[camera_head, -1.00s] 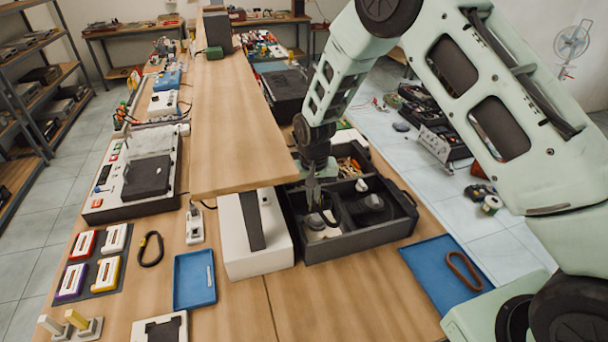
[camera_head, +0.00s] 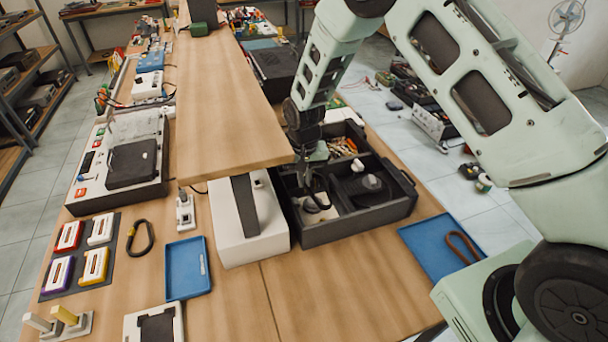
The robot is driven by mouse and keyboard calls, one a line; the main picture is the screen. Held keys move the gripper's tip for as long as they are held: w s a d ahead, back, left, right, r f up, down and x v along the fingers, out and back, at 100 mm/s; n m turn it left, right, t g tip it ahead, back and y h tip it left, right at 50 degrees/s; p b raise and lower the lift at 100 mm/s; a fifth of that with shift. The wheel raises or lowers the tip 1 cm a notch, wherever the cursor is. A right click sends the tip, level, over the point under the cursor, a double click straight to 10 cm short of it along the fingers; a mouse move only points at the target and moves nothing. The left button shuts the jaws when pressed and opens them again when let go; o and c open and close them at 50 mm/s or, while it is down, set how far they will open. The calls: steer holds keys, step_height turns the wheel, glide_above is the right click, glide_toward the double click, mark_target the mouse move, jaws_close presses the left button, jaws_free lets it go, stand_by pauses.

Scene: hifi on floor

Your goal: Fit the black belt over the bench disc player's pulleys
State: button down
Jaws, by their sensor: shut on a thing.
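The bench disc player (camera_head: 345,226) is an open dark box at the middle of the bench. Inside it a pale plate with a small pulley (camera_head: 317,202) sits at left, and a grey-topped round hub (camera_head: 371,183) at right. My gripper (camera_head: 306,186) points down into the left part of the box, close above the pale plate. It is shut on the black belt (camera_head: 320,186), a thin dark loop hanging by the fingertips. The loop is small and dark against the box, so I cannot tell whether it touches either pulley.
A wooden shelf board (camera_head: 225,110) overhangs just left of my gripper. A white box (camera_head: 225,225) stands against the player's left side. A blue tray (camera_head: 420,240) holds a brown belt (camera_head: 462,246). A black-and-yellow loop (camera_head: 140,238) lies at left.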

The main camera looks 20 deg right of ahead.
steer(key=shift+f+b, duration=1.4)
steer(key=shift+f, duration=1.3)
steer(key=shift+f+b, duration=0.55)
steer(key=shift+f, duration=0.15)
steer(key=c, duration=1.5)
jaws_free()
step_height(320, 180, up, 12)
steer(key=b, duration=0.2)
steer(key=shift+b, duration=0.35)
steer(key=shift+r, duration=0.1)
